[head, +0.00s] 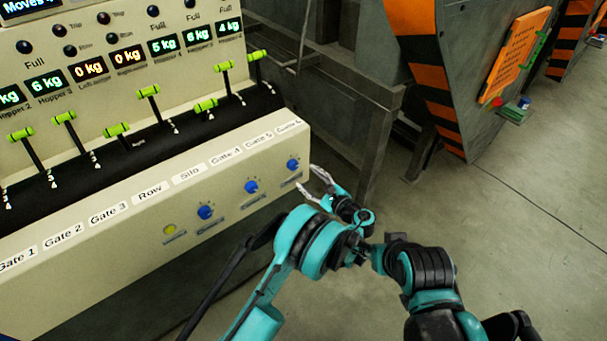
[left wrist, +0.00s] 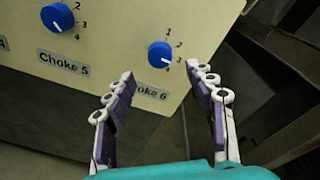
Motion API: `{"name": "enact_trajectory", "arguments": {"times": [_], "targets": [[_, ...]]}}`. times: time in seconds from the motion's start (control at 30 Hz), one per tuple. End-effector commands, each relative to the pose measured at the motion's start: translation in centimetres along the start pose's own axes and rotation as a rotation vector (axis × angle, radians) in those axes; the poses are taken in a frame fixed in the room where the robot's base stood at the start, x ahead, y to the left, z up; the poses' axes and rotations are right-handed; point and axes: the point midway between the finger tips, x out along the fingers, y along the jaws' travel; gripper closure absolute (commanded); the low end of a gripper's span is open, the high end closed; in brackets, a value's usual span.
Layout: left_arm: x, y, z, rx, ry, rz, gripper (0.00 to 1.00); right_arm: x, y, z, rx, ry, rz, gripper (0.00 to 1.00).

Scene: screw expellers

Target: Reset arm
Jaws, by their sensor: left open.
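My left gripper (head: 307,178) is open and empty beside the right end of the cream control panel (head: 130,215), close to the rightmost blue knob (head: 292,164). In the left wrist view my left gripper (left wrist: 158,72) has its fingers spread, with the knob above the "Choke 6" label (left wrist: 160,55) just beyond the gap between the tips. The fingers partly cover that label. No contact with the knob can be seen. My right gripper cannot be made out in either view.
Two more blue knobs (head: 251,187) (head: 205,212) and a yellow button (head: 170,230) line the panel front. Several green-handled levers (head: 148,91) stand above. A metal frame (head: 380,130) and an orange-black striped machine (head: 440,80) stand behind. The floor at right (head: 530,220) is clear.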

Motion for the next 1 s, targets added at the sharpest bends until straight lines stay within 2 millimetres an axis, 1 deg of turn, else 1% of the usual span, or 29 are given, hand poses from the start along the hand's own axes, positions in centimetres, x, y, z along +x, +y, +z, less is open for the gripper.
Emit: {"name": "enact_trajectory", "arguments": {"times": [0.1, 0.53, 0.63, 0.67, 0.77, 0.87, 0.9, 0.97, 1.0], "targets": [[-0.5, 0.0, 0.0, 0.0, -0.001, 0.0, 0.45, 0.0, 0.0, 0.0, 0.0, 0.0, 0.0, 0.6], [-0.4, 0.0, 0.1, -0.001, 0.0, 0.001, 0.45, 0.0, 0.0, 0.0, 0.0, 0.0, 0.0, 0.6], [-0.1, -0.1, 0.7, -0.018, 0.009, 0.012, 0.45, 0.0, 0.0, 0.0, 0.0, 0.0, 0.0, 0.6], [0.2, -0.1, 1.2, -0.03, 0.018, 0.021, 0.45, 0.0, 0.0, 0.0, 0.0, 0.0, 0.0, 0.6], [1.4, -0.1, 3.8, -0.1, 0.06, 0.07, 0.45, 0.0, 0.0, 0.0, 0.0, 0.0, 0.0, 0.6], [2.7, 0.5, 7.7, -0.216, 0.121, 0.148, 0.45, 0.0, 0.0, 0.0, 0.0, 0.0, 0.0, 0.6], [3.1, 0.9, 9.3, -0.27, 0.147, 0.183, 0.45, 0.0, 0.0, 0.0, 0.0, 0.0, 0.0, 0.6], [3.5, 1.8, 11.8, -0.354, 0.182, 0.236, 0.45, 0.0, 0.0, 0.0, 0.0, 0.0, 0.0, 0.6], [3.5, 2.4, 13.3, -0.41, 0.205, 0.272, 0.45, 0.0, 0.0, 0.0, 0.0, 0.0, 0.0, 0.6]]}}
